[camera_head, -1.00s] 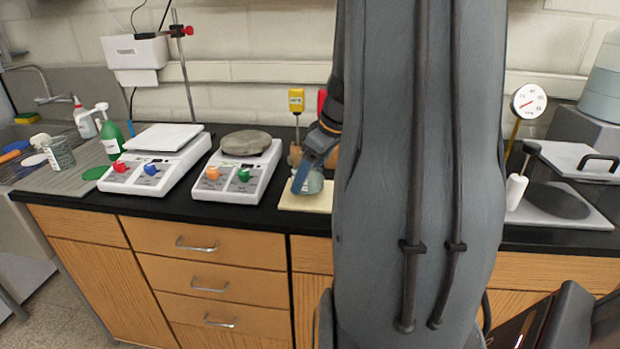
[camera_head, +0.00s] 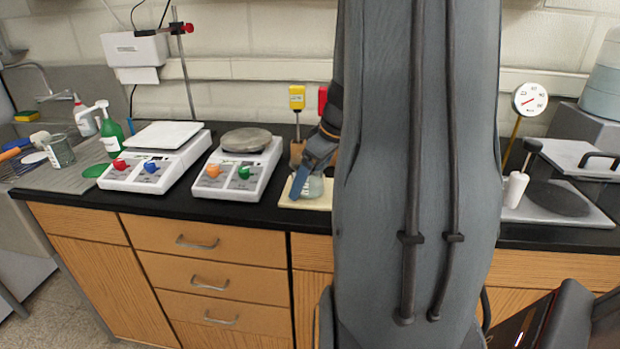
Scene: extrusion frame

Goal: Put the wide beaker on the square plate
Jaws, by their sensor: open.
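A hotplate with a white square plate (camera_head: 165,134) on top stands left of centre on the black bench, and the plate is bare. A clear glass vessel (camera_head: 314,187), which looks like a beaker, stands on a cream board (camera_head: 322,201), partly hidden by my arm. My gripper (camera_head: 306,180) is open and low at this glass, with a blue finger along its left side. I cannot tell whether they touch. Another glass beaker (camera_head: 59,151) stands at the left by the sink. I cannot tell from size which of the two is the wide one.
A second hotplate with a round grey plate (camera_head: 246,140) stands between the square plate and my gripper. A green bottle (camera_head: 111,135) and a clamp stand (camera_head: 186,75) are near the square plate. My arm hides the middle right of the bench.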

